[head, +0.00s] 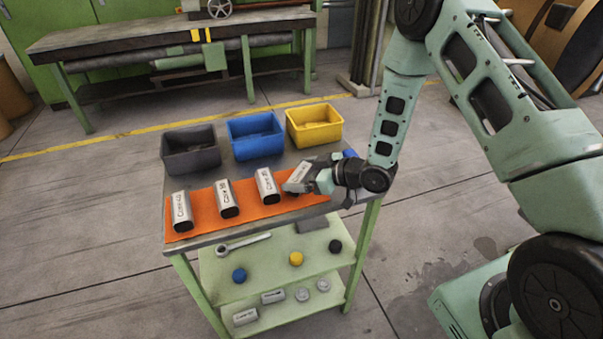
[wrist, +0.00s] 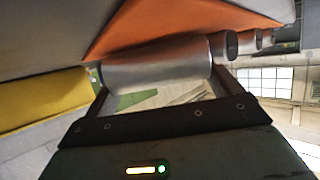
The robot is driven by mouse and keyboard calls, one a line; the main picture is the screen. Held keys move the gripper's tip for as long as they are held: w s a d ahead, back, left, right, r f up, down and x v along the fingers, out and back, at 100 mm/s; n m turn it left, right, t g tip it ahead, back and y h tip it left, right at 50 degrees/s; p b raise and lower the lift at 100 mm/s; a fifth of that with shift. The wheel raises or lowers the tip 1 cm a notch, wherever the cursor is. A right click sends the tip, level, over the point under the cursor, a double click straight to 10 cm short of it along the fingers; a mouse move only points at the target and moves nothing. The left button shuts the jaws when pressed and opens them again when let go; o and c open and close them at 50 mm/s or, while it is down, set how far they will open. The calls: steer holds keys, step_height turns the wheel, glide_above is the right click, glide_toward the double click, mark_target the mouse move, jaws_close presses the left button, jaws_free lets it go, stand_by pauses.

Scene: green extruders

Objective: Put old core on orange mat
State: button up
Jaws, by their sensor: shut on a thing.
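The orange mat (head: 204,215) lies along the front of the cart top. My gripper (head: 306,181) is at the mat's right end, shut on a fourth silver core (head: 298,174), which is tilted. In the wrist view the held core (wrist: 160,68) lies between the fingers, with the mat (wrist: 185,22) behind it. I cannot tell whether it touches the mat, or which core is old.
Black (head: 191,158), blue (head: 255,146) and yellow (head: 314,135) bins line the back of the cart. The lower shelves hold a wrench (head: 243,244), coloured caps and small metal parts. A workbench (head: 160,45) stands behind, with open floor between.

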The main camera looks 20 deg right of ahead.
steer(key=shift+s+f+b, duration=0.25)
steer(key=shift+f+b, duration=0.35)
steer(key=shift+f, duration=0.15)
steer(key=o, duration=1.1)
steer(key=shift+s+d, duration=0.25)
steer(key=shift+d, duration=0.15)
steer(key=v, duration=0.5)
steer(key=b+v, duration=0.1)
steer(key=v, duration=0.5)
steer(key=r+b+v, duration=0.1)
steer(key=v, duration=0.4)
steer(key=shift+s+d+r, duration=0.1)
steer(key=shift+r, duration=0.05)
steer(key=a+r+g+h, duration=0.3)
steer(key=a+h, duration=0.3)
steer(key=a, duration=0.3)
steer(key=s+a+r+g+h, duration=0.1)
steer(key=s+a+r+g, duration=0.1)
steer(key=s, duration=0.5)
steer(key=s+a+r+m+g+h, duration=0.1)
steer(key=s+a+r+g, duration=0.1)
steer(key=s, duration=0.5)
steer(key=s+a+r+g, duration=0.2)
steer(key=s+a, duration=0.2)
steer(key=s, duration=0.4)
steer(key=shift+a+r+h, duration=0.3)
steer(key=shift+a+h, duration=0.05)
steer(key=shift+h, duration=0.05)
